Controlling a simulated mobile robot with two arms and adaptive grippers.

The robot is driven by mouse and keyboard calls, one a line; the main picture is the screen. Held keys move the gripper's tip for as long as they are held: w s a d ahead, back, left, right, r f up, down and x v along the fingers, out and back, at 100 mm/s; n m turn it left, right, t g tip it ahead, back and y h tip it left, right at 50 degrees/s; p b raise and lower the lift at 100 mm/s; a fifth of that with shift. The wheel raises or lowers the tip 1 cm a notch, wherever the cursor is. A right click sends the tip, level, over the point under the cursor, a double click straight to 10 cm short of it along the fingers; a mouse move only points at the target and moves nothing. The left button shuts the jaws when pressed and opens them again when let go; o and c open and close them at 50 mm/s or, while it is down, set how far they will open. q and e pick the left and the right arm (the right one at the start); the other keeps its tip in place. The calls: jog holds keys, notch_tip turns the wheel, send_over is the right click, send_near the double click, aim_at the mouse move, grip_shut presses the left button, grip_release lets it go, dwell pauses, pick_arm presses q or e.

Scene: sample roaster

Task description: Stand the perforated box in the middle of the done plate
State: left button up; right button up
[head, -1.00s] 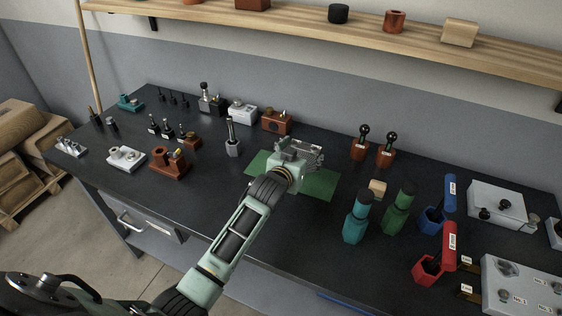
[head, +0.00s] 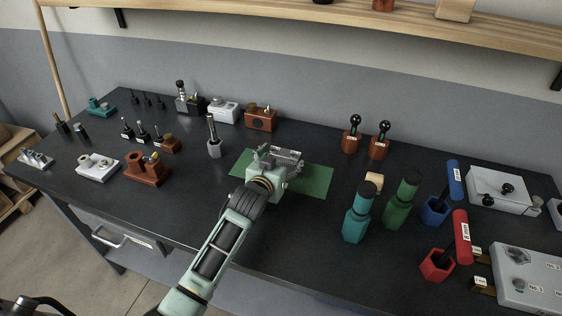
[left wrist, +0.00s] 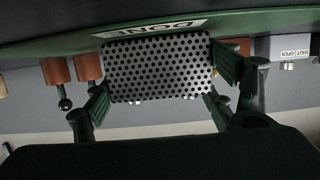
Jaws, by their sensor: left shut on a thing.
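The perforated box (head: 284,153) is a grey metal box with rows of small holes; its perforated face (left wrist: 157,68) fills the middle of the left wrist view. My left gripper (head: 277,166) is shut on it, with a green-padded finger at each side in the left wrist view. The done plate (head: 316,180) is a flat green sheet on the dark bench. The box is over its middle in the head view. In the left wrist view the box's edge lies close to the plate's DONE label. I cannot tell whether it touches. My right gripper is not in view.
Behind the plate stand a brown block (head: 261,119) and two brown holders with black knobs (head: 351,140). A grey hexagonal holder (head: 214,147) is to the left. Teal (head: 357,215) and green (head: 402,202) bottles stand to the right. The bench front is fairly clear.

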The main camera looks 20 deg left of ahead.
pick_arm(q)
jog(key=shift+f, duration=0.2)
jog(key=shift+s+f, duration=0.2)
jog(key=shift+f, duration=0.15)
jog(key=o, duration=1.2)
jog(key=shift+s+f, duration=0.1)
jog(key=shift+f, duration=0.1)
jog(key=o, duration=0.3)
jog(key=shift+d+f, duration=0.1)
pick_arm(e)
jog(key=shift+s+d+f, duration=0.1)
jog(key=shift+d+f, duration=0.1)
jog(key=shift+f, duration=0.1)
pick_arm(q)
jog(key=shift+o, duration=0.2)
jog(key=shift+r, duration=0.25)
jog(key=v, duration=0.6)
jog(key=r+v, duration=0.1)
jog(key=v, duration=0.5)
jog(key=shift+w+r, duration=0.2)
jog(key=shift+w, duration=0.1)
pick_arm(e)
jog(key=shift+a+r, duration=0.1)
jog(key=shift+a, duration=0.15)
